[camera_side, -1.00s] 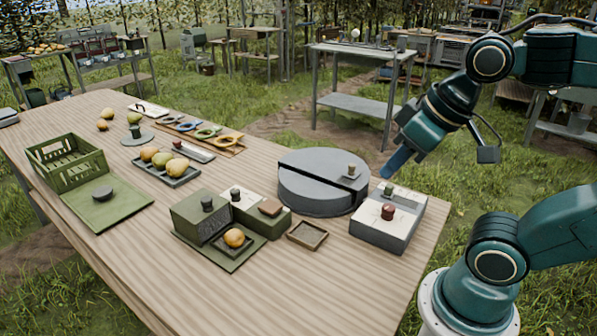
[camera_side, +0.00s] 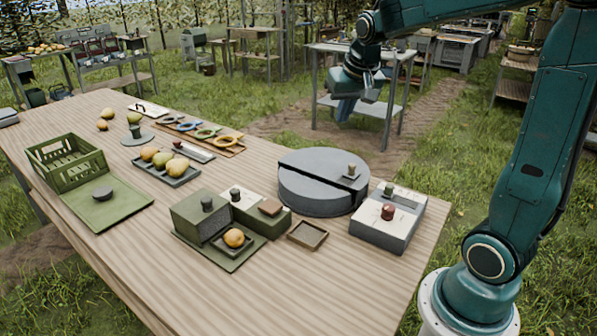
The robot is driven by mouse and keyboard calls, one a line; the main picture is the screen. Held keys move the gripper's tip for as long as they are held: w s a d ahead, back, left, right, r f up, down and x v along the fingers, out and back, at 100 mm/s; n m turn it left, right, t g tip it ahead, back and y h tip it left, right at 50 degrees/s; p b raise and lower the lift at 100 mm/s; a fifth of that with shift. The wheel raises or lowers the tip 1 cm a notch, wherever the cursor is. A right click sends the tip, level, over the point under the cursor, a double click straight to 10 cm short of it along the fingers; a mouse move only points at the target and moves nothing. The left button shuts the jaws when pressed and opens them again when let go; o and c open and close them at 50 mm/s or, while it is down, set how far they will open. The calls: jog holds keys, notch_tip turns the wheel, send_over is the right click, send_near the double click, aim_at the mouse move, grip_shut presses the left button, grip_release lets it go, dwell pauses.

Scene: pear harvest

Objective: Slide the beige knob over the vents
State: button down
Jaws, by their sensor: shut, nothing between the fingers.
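The beige knob (camera_side: 351,171) stands on a dark strip across the top of a round grey drum (camera_side: 318,205), near the strip's right end. I cannot make out vents on the drum at this size. My gripper (camera_side: 346,110) hangs in the air, fingers pointing down, above and behind the drum in the picture. It is shut and empty, well apart from the knob.
Right of the drum is a pale-topped box (camera_side: 378,238) with a dark red knob (camera_side: 388,211). In front are a small empty tray (camera_side: 307,235) and a green box (camera_side: 200,216). A green crate (camera_side: 68,162) and pear tray (camera_side: 167,171) lie left. The front tabletop is clear.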

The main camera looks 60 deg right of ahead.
jog(key=w+d+f+m+g, duration=0.1)
jog(key=w+d+f+m, duration=0.3)
jog(key=d, duration=0.5)
jog(key=m+g+h, duration=0.1)
send_over(352, 170)
jog(key=w+d, duration=0.2)
jog(key=d, duration=0.1)
notch_tip(352, 170, down, 8)
jog(key=shift+s+d, duration=0.15)
jog(key=shift+s, duration=0.05)
jog(key=x, duration=0.9)
jog(key=shift+s+f, duration=0.15)
jog(key=shift+f, duration=0.3)
jog(key=shift+s+a+f, duration=0.1)
jog(key=shift+s+a, duration=0.3)
jog(key=shift+a, duration=0.4)
jog(key=shift+s+a+f, duration=0.1)
jog(key=shift+s+a, duration=0.25)
jog(key=shift+a, duration=0.4)
jog(key=shift+a, duration=0.1)
